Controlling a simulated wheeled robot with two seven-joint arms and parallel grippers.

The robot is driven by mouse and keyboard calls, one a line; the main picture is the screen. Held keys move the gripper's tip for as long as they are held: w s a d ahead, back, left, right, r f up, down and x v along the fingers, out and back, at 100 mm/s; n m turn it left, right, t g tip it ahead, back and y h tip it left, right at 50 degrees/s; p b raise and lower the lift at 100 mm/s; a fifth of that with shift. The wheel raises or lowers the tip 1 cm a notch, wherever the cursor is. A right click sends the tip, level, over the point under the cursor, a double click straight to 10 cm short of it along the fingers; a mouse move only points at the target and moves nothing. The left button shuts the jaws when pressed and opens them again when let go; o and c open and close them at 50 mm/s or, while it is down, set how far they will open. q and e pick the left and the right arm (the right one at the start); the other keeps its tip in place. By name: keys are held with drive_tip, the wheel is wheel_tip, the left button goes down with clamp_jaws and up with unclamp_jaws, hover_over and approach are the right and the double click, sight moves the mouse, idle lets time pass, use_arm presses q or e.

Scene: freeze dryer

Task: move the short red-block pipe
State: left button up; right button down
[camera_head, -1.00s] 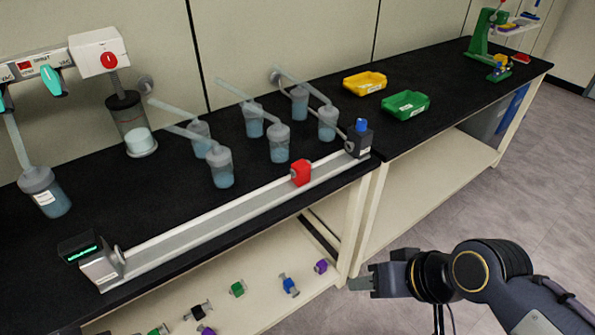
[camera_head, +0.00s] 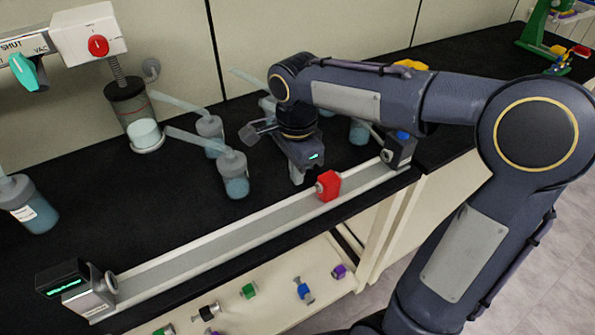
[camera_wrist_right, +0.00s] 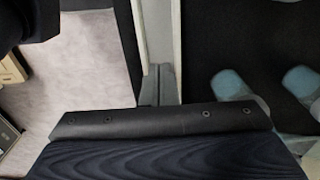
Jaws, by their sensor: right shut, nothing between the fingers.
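A red block (camera_head: 328,186) with a round grey end sits on the long pale rail (camera_head: 250,229) along the front of the black bench. My right gripper (camera_head: 298,177) is shut and empty. It points down just left of and behind the red block, with a gap between them in the picture. In the right wrist view the closed fingers (camera_wrist_right: 158,84) show with nothing between them, and I cannot make out the red block there. My left gripper is in neither view.
A black-and-blue end piece (camera_head: 399,150) and a display box (camera_head: 76,288) stand at the rail's ends. Bluish flasks (camera_head: 233,174) stand behind the rail, some hidden by my right arm. Several coloured-block pieces, including a blue one (camera_head: 303,290), lie on the lower shelf.

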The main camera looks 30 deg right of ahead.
drive_tip(key=f, duration=0.8)
drive_tip(key=shift+d+f, duration=0.2)
drive_tip(key=shift+f, duration=0.15)
drive_tip(key=d, duration=0.2)
drive_tip(key=shift+w+d+r, duration=0.1)
drive_tip(key=shift+d+r, duration=0.1)
drive_tip(key=shift+d, duration=0.65)
drive_tip(key=d, duration=0.5)
drive_tip(key=d+p, duration=0.1)
drive_tip(key=d, duration=0.3)
drive_tip(key=w+d+p, duration=0.1)
drive_tip(key=d, duration=0.4)
drive_tip(key=shift+w+d, duration=0.1)
drive_tip(key=shift+d, duration=0.2)
drive_tip(key=shift+a, duration=0.1)
